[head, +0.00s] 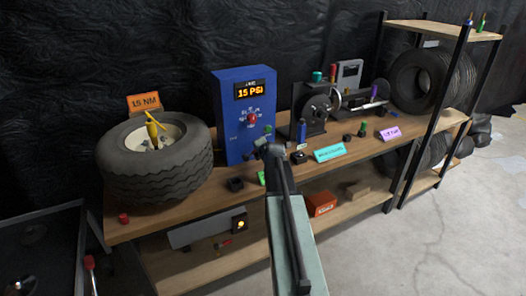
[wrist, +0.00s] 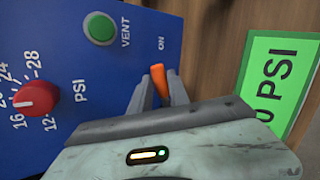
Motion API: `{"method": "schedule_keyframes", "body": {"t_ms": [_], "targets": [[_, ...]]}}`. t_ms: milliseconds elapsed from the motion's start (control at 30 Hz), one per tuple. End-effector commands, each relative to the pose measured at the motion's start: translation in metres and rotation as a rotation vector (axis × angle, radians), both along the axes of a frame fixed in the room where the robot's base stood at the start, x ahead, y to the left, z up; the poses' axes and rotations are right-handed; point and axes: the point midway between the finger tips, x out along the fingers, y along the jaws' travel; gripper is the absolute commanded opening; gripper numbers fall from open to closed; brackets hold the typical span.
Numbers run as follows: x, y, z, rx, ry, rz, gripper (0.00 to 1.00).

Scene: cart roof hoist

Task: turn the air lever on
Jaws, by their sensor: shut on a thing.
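The blue air panel (head: 232,145) stands upright on the workbench, and its display reads 15 PSI. In the wrist view the panel (wrist: 70,60) fills the left side. The orange air lever (wrist: 158,80) shows there between my fingers, with the word ON printed just beyond its tip. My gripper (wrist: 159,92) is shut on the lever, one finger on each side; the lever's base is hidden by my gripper. In the head view my gripper (head: 272,148) is at the panel's lower right, and the lever cannot be made out.
The panel carries a red knob (wrist: 36,98) and a green VENT button (wrist: 100,28). A green PSI card (wrist: 285,70) lies close on the right. Floor at the right is clear.

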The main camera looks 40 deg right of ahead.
Motion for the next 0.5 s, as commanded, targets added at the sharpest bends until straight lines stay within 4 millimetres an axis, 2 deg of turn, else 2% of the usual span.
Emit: {"method": "schedule_keyframes", "body": {"t_ms": [333, 367, 400, 433, 500], "targets": [[-0.0002, 0.0030, -0.0032, 0.004, 0.011, 0.006, 0.00], [0.0001, 0.0032, -0.0032, 0.004, 0.011, 0.006, 0.27], [0.0004, 0.0035, -0.0031, 0.003, 0.010, 0.006, 0.38], [0.0008, 0.0038, -0.0030, 0.003, 0.009, 0.007, 0.43], [0.0018, 0.0049, -0.0027, 0.004, 0.009, 0.008, 0.43]]}}
